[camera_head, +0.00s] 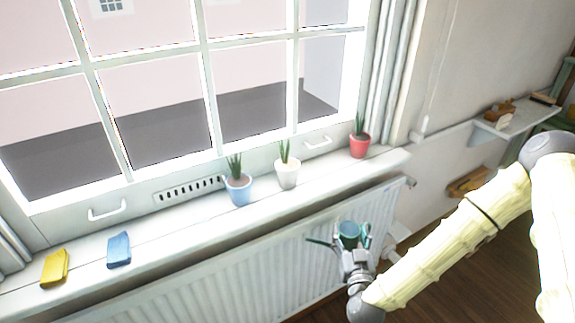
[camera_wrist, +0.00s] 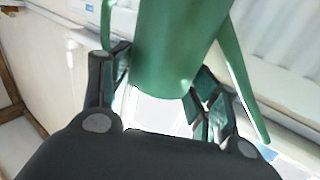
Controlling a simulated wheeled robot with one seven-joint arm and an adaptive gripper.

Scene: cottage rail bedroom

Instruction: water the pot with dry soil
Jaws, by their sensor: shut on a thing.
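My gripper (camera_head: 349,252) is shut on a green watering can (camera_head: 348,232), held in front of the radiator, below and in front of the windowsill. In the wrist view the can (camera_wrist: 180,50) sits between my fingers, with its long spout and handle on either side. Three potted plants stand upright on the sill: a blue pot (camera_head: 239,190), a white pot (camera_head: 287,174) and a red pot (camera_head: 359,146). All three hold spiky green leaves. The soil in each is too small to tell dry from wet. The can is apart from all pots.
A yellow cloth-like item (camera_head: 55,268) and a blue one (camera_head: 119,249) lie on the left part of the windowsill (camera_head: 185,231). The radiator (camera_head: 260,268) is below the sill. A wall shelf (camera_head: 505,122) with small items is at right. The sill between the blue item and blue pot is clear.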

